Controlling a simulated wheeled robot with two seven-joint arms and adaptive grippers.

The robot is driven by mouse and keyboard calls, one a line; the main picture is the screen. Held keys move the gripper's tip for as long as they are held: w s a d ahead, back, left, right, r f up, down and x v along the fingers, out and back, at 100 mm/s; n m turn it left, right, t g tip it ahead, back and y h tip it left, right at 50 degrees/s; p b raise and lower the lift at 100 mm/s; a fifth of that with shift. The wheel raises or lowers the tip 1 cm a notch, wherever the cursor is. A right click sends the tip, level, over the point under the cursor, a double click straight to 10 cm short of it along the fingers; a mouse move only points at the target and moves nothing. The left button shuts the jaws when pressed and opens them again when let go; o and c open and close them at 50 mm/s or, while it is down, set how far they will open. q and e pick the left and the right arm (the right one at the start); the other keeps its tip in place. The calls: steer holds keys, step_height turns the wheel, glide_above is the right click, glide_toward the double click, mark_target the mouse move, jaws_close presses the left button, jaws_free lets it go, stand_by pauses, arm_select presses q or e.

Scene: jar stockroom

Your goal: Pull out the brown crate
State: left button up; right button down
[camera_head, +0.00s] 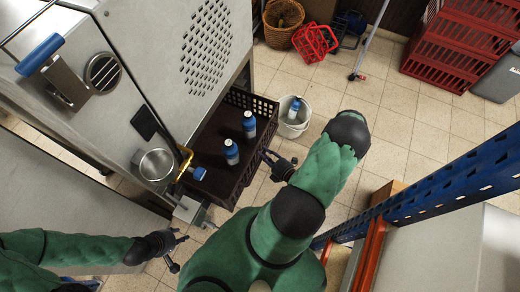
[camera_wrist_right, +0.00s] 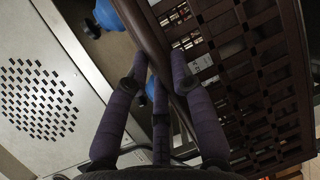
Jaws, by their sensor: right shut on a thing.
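The brown crate (camera_head: 241,176) has lattice walls and sits low, partly under the grey metal machine. My right gripper (camera_head: 268,157) is at the crate's right side wall. In the right wrist view its fingers (camera_wrist_right: 160,80) close around the crate's rim, with the lattice wall (camera_wrist_right: 250,70) to the right. My left gripper (camera_head: 180,251) is open and empty, in front of the machine and apart from the crate. The crate's far left part is hidden by the machine.
A white bucket (camera_head: 293,122) holding a blue-capped bottle stands right of the crate. A blue rack upright (camera_head: 450,185) rises at the right. Red crates (camera_head: 455,45) and a wicker basket (camera_head: 282,20) are at the back.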

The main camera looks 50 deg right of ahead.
steer(key=shift+s, duration=0.2)
steer(key=c, duration=1)
jaws_free()
steer(key=shift+c, duration=0.2)
steer(key=s+r, duration=0.2)
steer(key=s, duration=0.9)
steer(key=shift+s+a, duration=0.3)
steer(key=shift+s, duration=0.1)
